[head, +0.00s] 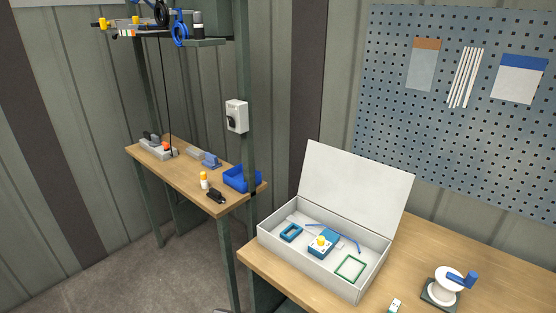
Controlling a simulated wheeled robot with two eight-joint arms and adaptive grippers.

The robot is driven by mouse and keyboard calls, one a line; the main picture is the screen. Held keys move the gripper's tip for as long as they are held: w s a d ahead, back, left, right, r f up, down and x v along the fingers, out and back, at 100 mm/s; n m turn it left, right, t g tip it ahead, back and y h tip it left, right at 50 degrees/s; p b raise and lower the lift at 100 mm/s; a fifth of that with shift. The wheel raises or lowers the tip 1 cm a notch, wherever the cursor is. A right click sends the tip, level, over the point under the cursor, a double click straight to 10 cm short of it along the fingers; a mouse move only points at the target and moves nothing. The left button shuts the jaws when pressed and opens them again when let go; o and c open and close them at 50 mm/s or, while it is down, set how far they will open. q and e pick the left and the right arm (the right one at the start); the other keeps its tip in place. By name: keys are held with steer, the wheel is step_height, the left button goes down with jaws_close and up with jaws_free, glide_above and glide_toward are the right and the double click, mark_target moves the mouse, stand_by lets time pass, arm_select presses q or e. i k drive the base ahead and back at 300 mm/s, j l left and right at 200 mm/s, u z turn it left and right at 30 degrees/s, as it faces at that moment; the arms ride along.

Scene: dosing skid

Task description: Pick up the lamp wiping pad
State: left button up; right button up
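I cannot make out for sure which thing is the lamp wiping pad. A small white item with a green mark (395,305) lies on the near wooden bench, cut off by the bottom edge of the head view; it is too small to name. An open white box (308,281) on the same bench holds a blue square ring (291,232), a blue and white device with a yellow knob (320,243), a green square frame (351,267) and thin blue strips (346,241). Neither of my grippers is in view.
A white spool with a blue handle (448,285) stands on the bench (425,237) right of the box. The box lid (355,185) stands raised behind it. A green post (242,75) and a second bench (185,181) with a blue bin (241,179) are at left.

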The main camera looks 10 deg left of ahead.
mark_target(211, 161)
steer(key=i+j+z, duration=0.1)
steer(key=z, duration=0.4)
steer(key=j+z, duration=0.25)
steer(key=z, duration=0.25)
steer(key=j+z, duration=0.2)
steer(key=z, duration=0.3)
steer(key=j+z, duration=0.2)
steer(key=z, duration=0.3)
steer(key=k+j, duration=0.1)
steer(key=j, duration=0.35)
steer(key=k+j, duration=0.1)
steer(key=j, duration=0.35)
steer(key=k+j, duration=0.15)
steer(key=j, duration=0.35)
steer(key=k+j, duration=0.1)
steer(key=j, duration=0.35)
steer(key=k+j, duration=0.1)
steer(key=j, duration=0.35)
steer(key=k+j, duration=0.1)
steer(key=j, duration=0.35)
steer(key=k+j, duration=0.1)
steer(key=j, duration=0.35)
